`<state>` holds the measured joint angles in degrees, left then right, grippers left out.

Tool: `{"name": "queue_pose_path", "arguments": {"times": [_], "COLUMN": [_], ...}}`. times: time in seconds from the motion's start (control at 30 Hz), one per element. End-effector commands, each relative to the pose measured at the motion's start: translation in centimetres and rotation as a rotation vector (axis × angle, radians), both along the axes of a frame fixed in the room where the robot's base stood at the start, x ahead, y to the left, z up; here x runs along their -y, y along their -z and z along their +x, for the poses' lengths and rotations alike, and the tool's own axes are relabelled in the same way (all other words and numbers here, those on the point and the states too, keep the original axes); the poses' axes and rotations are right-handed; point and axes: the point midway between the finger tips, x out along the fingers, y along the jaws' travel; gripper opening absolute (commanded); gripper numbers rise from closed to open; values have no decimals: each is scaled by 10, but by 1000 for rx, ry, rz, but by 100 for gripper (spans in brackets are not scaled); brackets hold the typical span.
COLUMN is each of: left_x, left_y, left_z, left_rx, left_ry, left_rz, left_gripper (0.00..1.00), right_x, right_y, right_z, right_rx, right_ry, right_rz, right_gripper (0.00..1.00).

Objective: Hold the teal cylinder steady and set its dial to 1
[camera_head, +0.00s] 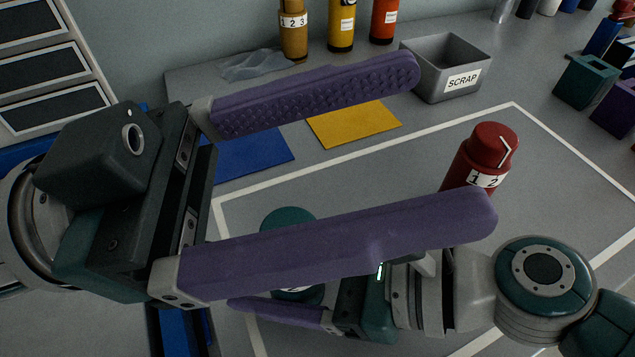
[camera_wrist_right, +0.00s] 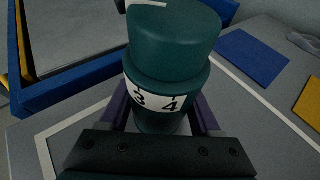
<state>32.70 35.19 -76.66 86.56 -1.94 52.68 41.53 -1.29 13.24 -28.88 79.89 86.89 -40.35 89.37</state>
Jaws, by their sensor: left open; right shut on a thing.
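The teal cylinder (camera_wrist_right: 165,85) stands upright in the right wrist view, its label showing 3 and 4. Its teal dial cap (camera_wrist_right: 172,38) has a white mark at the far top edge; I cannot tell which number it points to. In the head view my left finger hides most of the cylinder; part of its top (camera_head: 288,217) shows. My right gripper (camera_wrist_right: 163,118) is shut on the cylinder's body below the dial, one purple finger on each side. My left gripper (camera_head: 450,140) is wide open and empty, large and close to the head camera.
A grey SCRAP bin (camera_head: 425,72) stands behind. Blue (camera_head: 250,155) and yellow (camera_head: 355,124) mats lie flat. White lines mark the worktop. Several bottles line the back.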

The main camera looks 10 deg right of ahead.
Motion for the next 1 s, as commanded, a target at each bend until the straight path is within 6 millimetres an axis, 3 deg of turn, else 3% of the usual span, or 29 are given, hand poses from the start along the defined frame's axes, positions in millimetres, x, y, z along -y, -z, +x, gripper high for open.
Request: {"name": "queue_pose_path", "arguments": {"times": [0.23,0.5,0.77,1.0], "left_x": [-24,-68,-93,-80], "left_y": [27,77,104,106], "left_z": [-5,-24,-43,-26], "left_rx": [-67,-127,-148,-147], "left_ry": [-401,-755,-879,-894], "left_rz": [-72,92,236,248], "left_gripper": [82,82,82,82], "right_x": [0,0,0,0], "right_y": [0,0,0,0], "right_z": [0,0,0,0], "right_rx": [0,0,-2,-1], "right_ry": [0,0,-1,-1], "right_rz": [-1,-1,0,0], "right_gripper": [0,0,0,0]}}
